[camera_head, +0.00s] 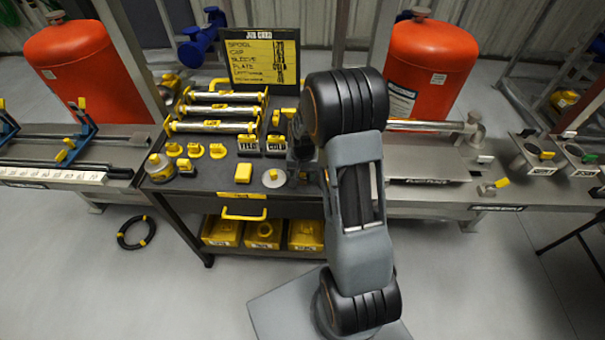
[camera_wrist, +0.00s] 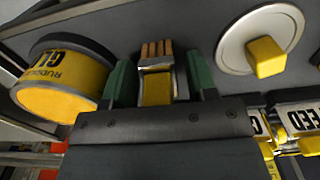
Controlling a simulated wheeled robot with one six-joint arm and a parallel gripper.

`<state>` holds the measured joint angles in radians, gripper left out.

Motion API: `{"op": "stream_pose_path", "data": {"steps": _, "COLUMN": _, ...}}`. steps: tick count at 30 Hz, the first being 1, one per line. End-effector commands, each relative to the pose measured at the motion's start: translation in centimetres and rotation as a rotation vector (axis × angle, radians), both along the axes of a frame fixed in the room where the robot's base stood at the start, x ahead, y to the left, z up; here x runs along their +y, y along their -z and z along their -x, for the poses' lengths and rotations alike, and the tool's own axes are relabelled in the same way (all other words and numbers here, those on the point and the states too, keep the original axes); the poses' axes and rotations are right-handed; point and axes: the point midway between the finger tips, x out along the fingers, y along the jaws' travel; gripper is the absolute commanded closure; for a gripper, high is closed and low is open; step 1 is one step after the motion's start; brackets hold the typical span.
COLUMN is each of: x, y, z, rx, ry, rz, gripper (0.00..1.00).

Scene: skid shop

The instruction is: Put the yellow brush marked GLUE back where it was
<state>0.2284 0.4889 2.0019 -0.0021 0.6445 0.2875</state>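The yellow brush (camera_wrist: 157,90) shows in the wrist view, with tan bristles, a pale metal band and a yellow body. The lower part of the brush is hidden by the gripper body. A round tin with a yellow label (camera_wrist: 68,75), partly reading GLU, is left of the fingers in the wrist view. In the head view my arm hides the gripper and brush; the tin (camera_head: 159,168) stands at the worktop's left front.
A disc with a yellow knob (camera_wrist: 262,50) lies right of the fingers; it also shows in the head view (camera_head: 273,178). Labelled holders (camera_head: 249,145) stand behind it. Rollers (camera_head: 215,110) and a sign board (camera_head: 259,60) are at the back. Yellow bins (camera_head: 263,234) sit below.

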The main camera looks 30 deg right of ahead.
Motion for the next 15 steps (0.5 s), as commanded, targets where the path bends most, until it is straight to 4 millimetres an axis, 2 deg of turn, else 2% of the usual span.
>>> {"op": "stream_pose_path", "data": {"steps": 8, "x": 0.0, "y": -0.1, "z": 0.0, "rx": 0.0, "ry": 0.0, "rz": 0.0, "gripper": 0.43}}
{"op": "stream_pose_path", "data": {"steps": 12, "x": 0.0, "y": -1.0, "z": -0.1, "rx": -0.003, "ry": 0.0, "rz": 0.001, "gripper": 0.43}}
{"op": "stream_pose_path", "data": {"steps": 15, "x": 0.0, "y": -2.5, "z": -0.1, "rx": -0.005, "ry": 0.0, "rz": 0.001, "gripper": 0.43}}
